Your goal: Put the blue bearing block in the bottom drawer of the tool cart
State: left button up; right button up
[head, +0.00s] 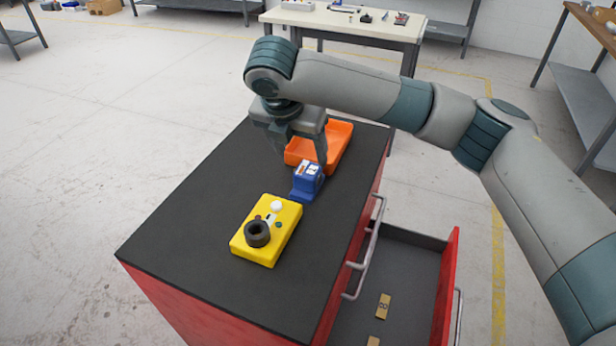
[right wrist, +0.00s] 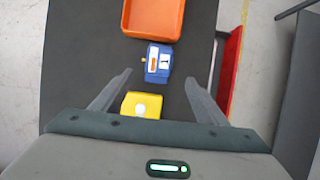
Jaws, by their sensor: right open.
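The blue bearing block (head: 307,180) sits on the black top of the red tool cart (head: 188,219), between an orange tray and a yellow box. My right gripper (head: 306,150) is above the cart top, pointing down, open and empty. In the right wrist view the blue block (right wrist: 158,62) lies just ahead of and between the open fingers (right wrist: 160,83), apart from them. An open drawer (head: 400,262) with a red front sticks out on the cart's right side. Whether it is the bottom one is hard to tell. My left gripper is not in view.
The orange tray (head: 338,146) stands behind the block, and the yellow box (head: 278,240) with a black ring and buttons stands in front. Small brass-coloured plates (head: 384,306) lie in the open drawer. The cart top's left side is clear. A workbench (head: 345,24) stands behind.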

aim_at(307, 171)
jog(key=p+x, duration=0.1)
jog(key=x, duration=0.5)
jog(key=shift+w+f+p, duration=0.1)
jog(key=shift+f+p, duration=0.15)
jog(key=shift+p, duration=0.05)
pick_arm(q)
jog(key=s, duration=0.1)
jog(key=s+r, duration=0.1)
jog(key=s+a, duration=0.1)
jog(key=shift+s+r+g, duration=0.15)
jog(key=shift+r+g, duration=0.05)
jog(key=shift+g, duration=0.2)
pick_arm(e)
jog(key=shift+w+f, duration=0.1)
jog(key=shift+f, duration=0.2)
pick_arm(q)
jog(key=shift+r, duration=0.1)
pick_arm(e)
jog(key=shift+w+d+f+p, duration=0.15)
jog(key=shift+w+f+p, duration=0.2)
jog(key=shift+f+p, duration=0.2)
jog(key=p+x, duration=0.1)
jog(key=x, duration=0.2)
jog(key=shift+w, duration=0.1)
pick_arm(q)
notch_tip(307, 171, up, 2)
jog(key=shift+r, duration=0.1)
pick_arm(e)
jog(key=shift+w+f, duration=0.1)
jog(key=shift+f, duration=0.3)
